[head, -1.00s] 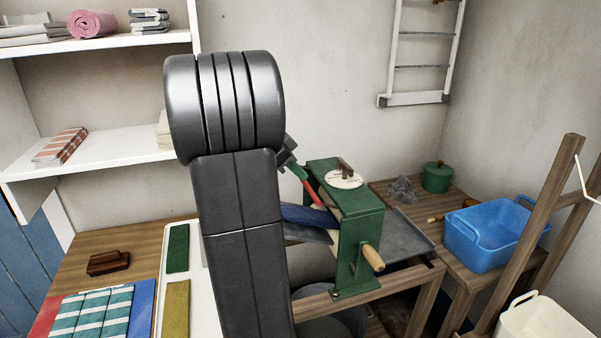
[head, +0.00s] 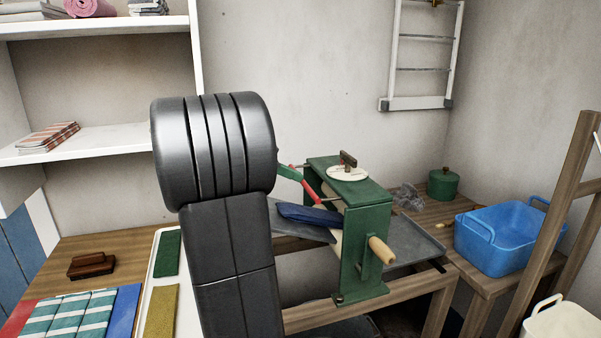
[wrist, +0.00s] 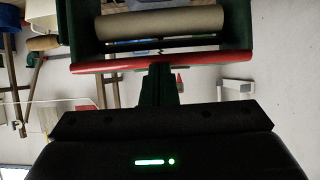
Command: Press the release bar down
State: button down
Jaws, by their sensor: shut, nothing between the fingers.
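The green wringer (head: 362,225) stands on a wooden frame, with a pale dial on top and a wooden-handled crank. Its red release bar (head: 311,191) slopes up toward my arm in the head view. In the wrist view the red bar (wrist: 110,66) runs across the picture in front of a beige roller (wrist: 160,22). My gripper (wrist: 160,72) is shut and empty, its tips at the middle of the bar; I cannot tell whether they touch it. In the head view my arm hides most of the gripper. A dark blue folded cloth (head: 308,214) lies at the wringer's left side.
A blue basin (head: 500,238) and a green pot (head: 443,183) stand at the right. Folded cloths (head: 85,310) and a brown brush (head: 92,265) lie on the left counter. A drying rack (head: 420,55) hangs on the wall.

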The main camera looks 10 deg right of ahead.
jog(key=shift+a+f+b, duration=0.1)
jog(key=shift+f+b, duration=0.15)
jog(key=shift+b, duration=0.2)
dwell(0.4)
